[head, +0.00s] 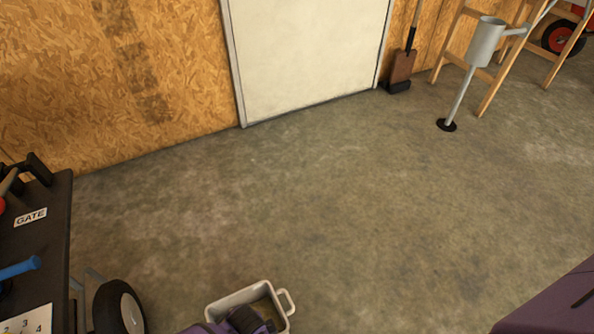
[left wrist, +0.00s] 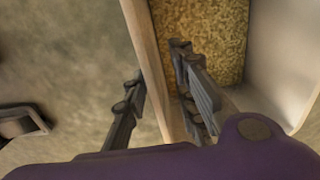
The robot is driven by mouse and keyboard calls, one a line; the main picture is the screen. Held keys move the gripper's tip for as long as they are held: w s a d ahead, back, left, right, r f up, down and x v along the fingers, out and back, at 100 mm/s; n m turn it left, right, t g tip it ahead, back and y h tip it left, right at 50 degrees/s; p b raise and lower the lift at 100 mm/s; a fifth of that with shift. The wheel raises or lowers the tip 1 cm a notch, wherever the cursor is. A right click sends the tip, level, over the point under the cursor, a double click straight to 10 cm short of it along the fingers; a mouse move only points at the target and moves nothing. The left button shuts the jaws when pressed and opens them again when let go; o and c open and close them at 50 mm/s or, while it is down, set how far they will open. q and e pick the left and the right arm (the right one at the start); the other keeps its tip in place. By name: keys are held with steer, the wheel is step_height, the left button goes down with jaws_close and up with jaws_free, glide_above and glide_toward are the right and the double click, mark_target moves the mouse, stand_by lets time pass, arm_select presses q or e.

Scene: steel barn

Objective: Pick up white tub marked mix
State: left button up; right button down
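The white tub (head: 222,302) stands on the concrete floor at the bottom of the head view, with a handle loop on its right side. No marking on it is readable. The left wrist view shows its pale wall (left wrist: 142,40) and a grainy yellow-brown fill inside. My left gripper (left wrist: 158,65) is open at the tub's rim, one finger outside the wall and the other inside above the fill. I cannot tell whether either finger touches the wall. In the head view my left gripper (head: 247,320) partly covers the tub. My right gripper is out of view.
A dark cart (head: 55,225) with a GATE label and a wheel (head: 118,306) stands at left, near the tub. A white door (head: 305,50), a spade (head: 403,65) and a grey post-mounted cup (head: 486,42) are at the back. The middle floor is clear.

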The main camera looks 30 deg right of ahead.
arm_select(q)
step_height(320, 180, down, 4)
steer(key=shift+s+f+b, duration=0.1)
steer(key=shift+s+b, duration=0.05)
steer(key=shift+b, duration=0.9)
steer(key=shift+c, duration=0.5)
jaws_close()
steer(key=shift+r, duration=0.2)
